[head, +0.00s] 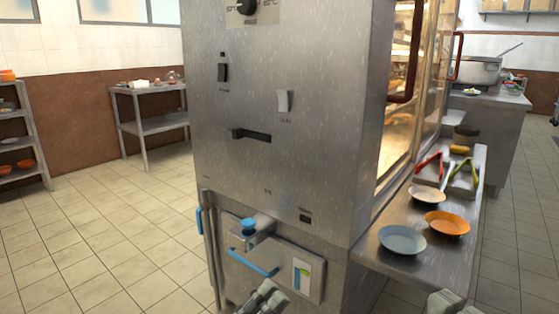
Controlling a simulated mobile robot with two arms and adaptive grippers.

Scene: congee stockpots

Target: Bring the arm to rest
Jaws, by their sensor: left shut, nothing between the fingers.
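My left gripper (266,291) shows at the bottom edge, a little left of the middle. It is shut and empty, its fingers pointing up toward the lower front of a large steel cabinet (275,130). In the picture it lies just below a blue handle (252,263) on the cabinet's lower panel, and I see no contact. A grey part that looks like my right gripper (446,302) is cut off at the bottom edge, right of the middle, and its fingers cannot be made out.
A steel side shelf (450,262) on the cabinet's right holds a blue-grey plate (402,240), an orange plate (447,223), a pinkish plate (427,195) and tongs (429,170). A blue-topped tap (249,226) sticks out in front. Tiled floor (110,235) is clear at left.

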